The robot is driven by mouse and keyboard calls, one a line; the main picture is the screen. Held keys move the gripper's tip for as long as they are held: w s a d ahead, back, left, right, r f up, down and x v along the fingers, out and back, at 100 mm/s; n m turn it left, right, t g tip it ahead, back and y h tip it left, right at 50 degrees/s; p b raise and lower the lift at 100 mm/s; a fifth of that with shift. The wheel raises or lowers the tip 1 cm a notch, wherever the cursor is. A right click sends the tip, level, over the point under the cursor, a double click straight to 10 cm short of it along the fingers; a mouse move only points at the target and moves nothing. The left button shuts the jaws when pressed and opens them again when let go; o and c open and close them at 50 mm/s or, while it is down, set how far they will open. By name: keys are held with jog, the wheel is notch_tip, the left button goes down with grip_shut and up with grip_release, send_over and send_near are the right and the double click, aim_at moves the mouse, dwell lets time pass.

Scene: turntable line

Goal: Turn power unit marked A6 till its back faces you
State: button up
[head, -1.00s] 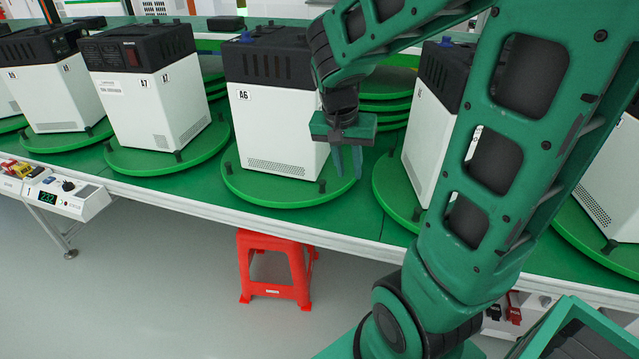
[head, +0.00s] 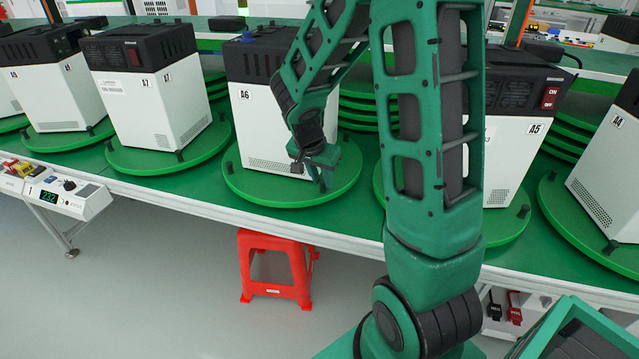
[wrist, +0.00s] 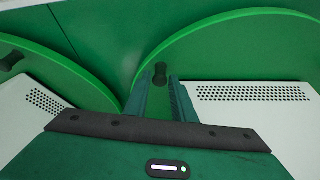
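The power unit A6 (head: 258,120) is a white box with a black slotted top and a blue knob. It stands on a round green turntable (head: 262,194). The wall with the A6 label and a low vent grille faces mostly toward me. My gripper (head: 323,184) is low at the turntable's front right edge, by the unit's near corner, and hides part of it. In the wrist view my gripper (wrist: 161,84) is open, its two fingers apart on either side of a small dark peg (wrist: 160,71) near the turntable's rim. Whether they touch it I cannot tell.
Unit A7 (head: 150,105) stands on its turntable to the left, and unit A5 (head: 505,150) to the right, partly behind my arm. Unit A4 (head: 610,170) is at the far right. A red stool (head: 275,290) stands under the line's front edge. A control box (head: 62,195) hangs at left.

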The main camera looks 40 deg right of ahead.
jog(key=shift+x, duration=1)
grip_shut()
jog(key=shift+a, duration=0.2)
jog(key=shift+d, duration=0.15)
